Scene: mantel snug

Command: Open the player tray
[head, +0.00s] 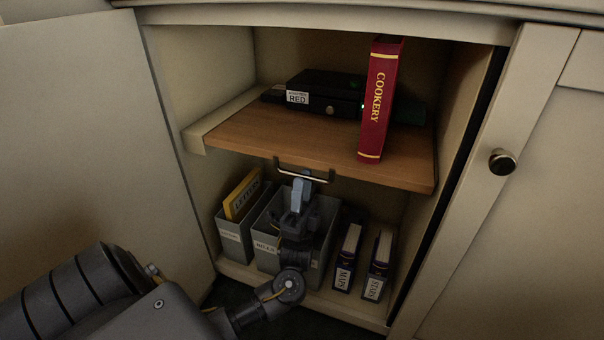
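A black box-like player (330,88) lies on the wooden pull-out shelf (260,135) inside the cabinet. Its front has a small round silvery button and a white label reading RED; no open disc tray shows. A red COOKERY book (379,100) stands upright at the shelf's front and hides the player's right part. The shelf has a metal bar handle (303,174) under its front edge. My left gripper (301,188) points up with its fingertips just below the handle. Its fingers look close together, but I cannot tell whether they are shut or touch the handle.
Below the shelf stand a grey file box with yellow contents (233,237), a second grey box (265,245) behind my arm, and dark MAPS (347,257) and STARS (377,267) volumes. The left door (90,130) is open; the right door (520,230) with its knob (502,162) is shut.

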